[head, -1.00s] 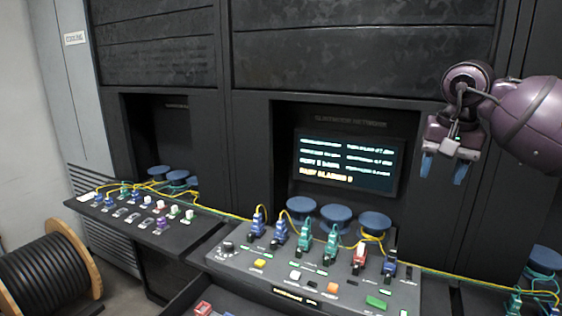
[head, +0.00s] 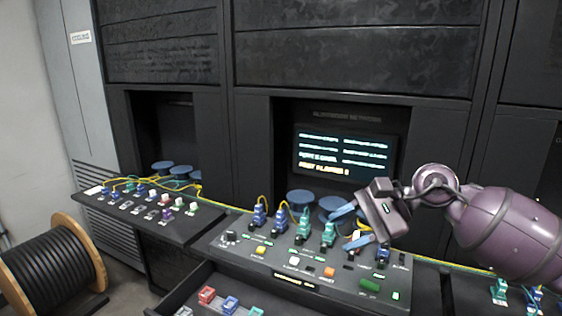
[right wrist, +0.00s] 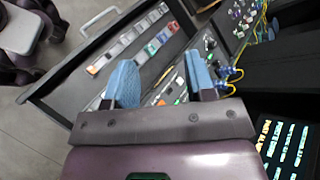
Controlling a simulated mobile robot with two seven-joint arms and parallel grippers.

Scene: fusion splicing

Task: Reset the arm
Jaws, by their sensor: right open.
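My right gripper (head: 347,230) is open and empty, its two blue fingers apart above the right part of the sloped console (head: 225,252). It reaches in from the right and hides the red plug and part of the board there. In the right wrist view the open fingers (right wrist: 160,72) point toward the console and drawer, with nothing between them. Blue plugs (head: 259,217) and green plugs (head: 329,235) stand upright in the console with yellow cables. Another blue plug (head: 383,254) is partly hidden just below the gripper. My left gripper does not show.
An open drawer (head: 185,288) with coloured connectors juts out below the console. A lit screen (head: 346,152) is recessed behind it. A second console (head: 190,228) stands left, and a cable reel (head: 50,262) is on the floor. Blue spools (head: 300,197) sit behind the plugs.

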